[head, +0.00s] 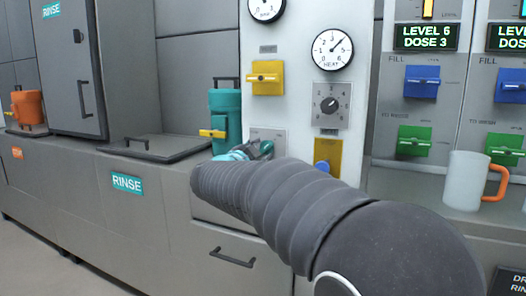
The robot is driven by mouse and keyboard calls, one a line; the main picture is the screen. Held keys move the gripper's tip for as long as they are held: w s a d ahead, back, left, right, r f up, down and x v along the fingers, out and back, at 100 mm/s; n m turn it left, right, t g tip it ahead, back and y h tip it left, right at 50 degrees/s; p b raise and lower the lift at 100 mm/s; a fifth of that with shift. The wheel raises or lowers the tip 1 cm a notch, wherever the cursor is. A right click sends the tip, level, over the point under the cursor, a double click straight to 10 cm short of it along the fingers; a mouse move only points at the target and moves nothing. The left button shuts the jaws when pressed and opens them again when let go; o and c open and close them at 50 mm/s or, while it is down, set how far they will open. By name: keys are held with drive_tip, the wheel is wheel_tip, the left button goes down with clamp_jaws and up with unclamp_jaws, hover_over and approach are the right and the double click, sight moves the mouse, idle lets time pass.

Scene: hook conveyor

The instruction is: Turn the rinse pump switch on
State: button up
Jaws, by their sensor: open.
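My arm crosses from the lower right, and its grey ribbed sleeve hides most of my gripper (252,150). Only small teal and dark parts of the gripper show past the sleeve, in front of a small grey plate (281,138) low on the white panel. The plate's label is too small to read, and any switch on it is hidden by my gripper, so I cannot tell whether they touch. A teal pump-like canister (226,103) with a yellow handle (212,133) stands just left of it. The RINSE label (127,184) is on the grey counter front.
The white panel (300,70) holds a yellow switch (267,78), a HEAT gauge (333,49), a black dial (329,104) and a yellow plate with a blue knob (322,167). A mug (461,180) stands right. A flat lid (155,146) lies on the counter.

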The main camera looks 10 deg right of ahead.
drive_tip(key=v, duration=0.9)
drive_tip(key=shift+s, duration=0.2)
drive_tip(key=shift+a, duration=0.1)
drive_tip(key=w+a+f+n+t+y, duration=0.1)
drive_tip(key=w+a+f+n+y, duration=0.1)
drive_tip(key=a+n+y, duration=0.3)
drive_tip(key=w+a+f+n+t+y, duration=0.1)
drive_tip(key=a+f+n+y, duration=0.15)
drive_tip(key=a+y, duration=0.35)
drive_tip(key=s+a+f+n+g+y, duration=0.5)
drive_tip(key=s+f+n+y, duration=0.1)
drive_tip(key=s+f+n, duration=0.25)
drive_tip(key=s+d+f+n+g+h, duration=0.1)
drive_tip(key=s+d+f+g, duration=0.3)
drive_tip(key=s, duration=0.4)
drive_tip(key=s+d+f+n+g+h, duration=0.1)
drive_tip(key=s+d+f+g+h, duration=0.1)
drive_tip(key=s+d+f, duration=0.4)
drive_tip(key=s+d+m+h, duration=0.1)
drive_tip(key=s+d+h, duration=0.2)
drive_tip(key=s+d, duration=0.9)
drive_tip(key=shift+d+m+p, duration=0.3)
drive_tip(key=shift+d+p, duration=0.15)
